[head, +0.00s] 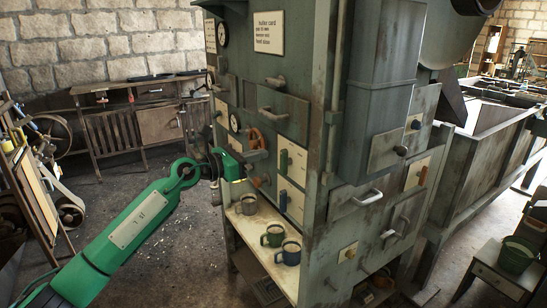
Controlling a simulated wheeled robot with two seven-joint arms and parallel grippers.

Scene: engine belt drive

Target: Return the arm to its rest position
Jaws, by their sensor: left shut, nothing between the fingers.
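My left arm (135,230) is green with a pale label plate and reaches in from the lower left toward the tall grey-green cabinet (318,120). My right gripper is not in view.
A red-orange handwheel (256,138) is close to the left gripper. A wooden workbench (135,90) is at the back left. A belt-and-wheel machine (50,140) stands at the left. Floor (165,245) is open between.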

